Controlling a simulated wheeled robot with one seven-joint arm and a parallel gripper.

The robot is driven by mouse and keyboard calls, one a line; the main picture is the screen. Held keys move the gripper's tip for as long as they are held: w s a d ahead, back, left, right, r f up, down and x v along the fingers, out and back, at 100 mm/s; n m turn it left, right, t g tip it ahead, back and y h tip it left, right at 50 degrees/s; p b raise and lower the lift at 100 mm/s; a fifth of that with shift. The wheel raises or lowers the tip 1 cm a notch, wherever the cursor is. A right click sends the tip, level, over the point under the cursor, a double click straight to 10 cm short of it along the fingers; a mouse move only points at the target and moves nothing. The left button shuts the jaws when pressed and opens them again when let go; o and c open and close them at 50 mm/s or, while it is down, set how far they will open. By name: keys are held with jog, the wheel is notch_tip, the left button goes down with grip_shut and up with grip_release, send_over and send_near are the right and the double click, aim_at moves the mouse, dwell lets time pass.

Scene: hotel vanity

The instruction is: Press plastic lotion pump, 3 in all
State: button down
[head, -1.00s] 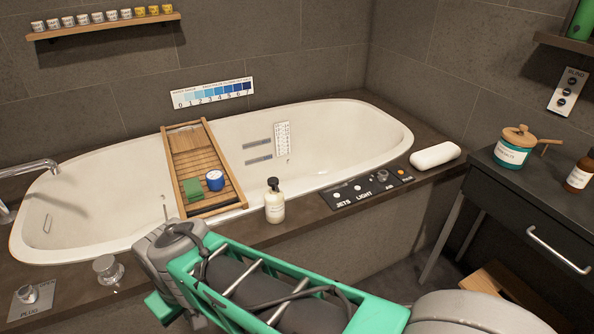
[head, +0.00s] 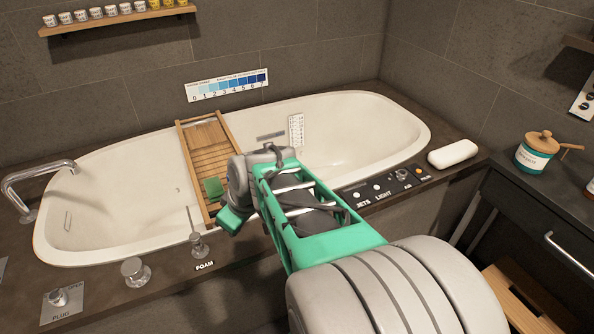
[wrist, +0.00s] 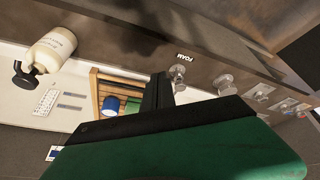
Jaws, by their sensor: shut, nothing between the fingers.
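The plastic lotion pump is a cream bottle with a black pump head. It shows at the upper left of the wrist view as the lotion pump bottle (wrist: 52,50), with its black head toward the lower left. In the head view it is hidden behind my arm. My gripper (wrist: 158,88) appears as dark shut fingers in the middle of the wrist view, to the right of the bottle and apart from it. The fingers are empty. In the head view my arm reaches over the tub's front rim, and the fingertips cannot be made out.
A wooden bath tray (head: 209,150) spans the tub (head: 355,125), with a green block (head: 213,188) on it. The foam knob (head: 199,245) and other knobs stand on the front ledge. The jets and light panel (head: 375,190) and a white rolled item (head: 453,154) are at the right.

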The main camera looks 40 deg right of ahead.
jog(key=w+d+r+n+t+p, duration=0.1)
jog(key=d+r, duration=0.4)
jog(key=d, duration=0.6)
jog(key=w+d+r+n+t+h+p, duration=0.1)
jog(key=d+r+n+t+p, duration=0.2)
jog(key=d, duration=0.8)
notch_tip(320, 180, up, 3)
jog(key=p, duration=0.2)
jog(key=shift+d+n+t+p, duration=0.3)
jog(key=shift+d+t+p, duration=0.05)
jog(key=shift+t, duration=0.05)
jog(key=shift+w+f, duration=0.1)
notch_tip(320, 180, down, 8)
jog(key=b, duration=0.4)
jog(key=shift+f+b, duration=0.1)
jog(key=shift+b, duration=0.25)
jog(key=shift+f+b, duration=0.3)
jog(key=shift+f, duration=0.1)
jog(key=shift+f+b, duration=0.3)
jog(key=shift+b, duration=0.25)
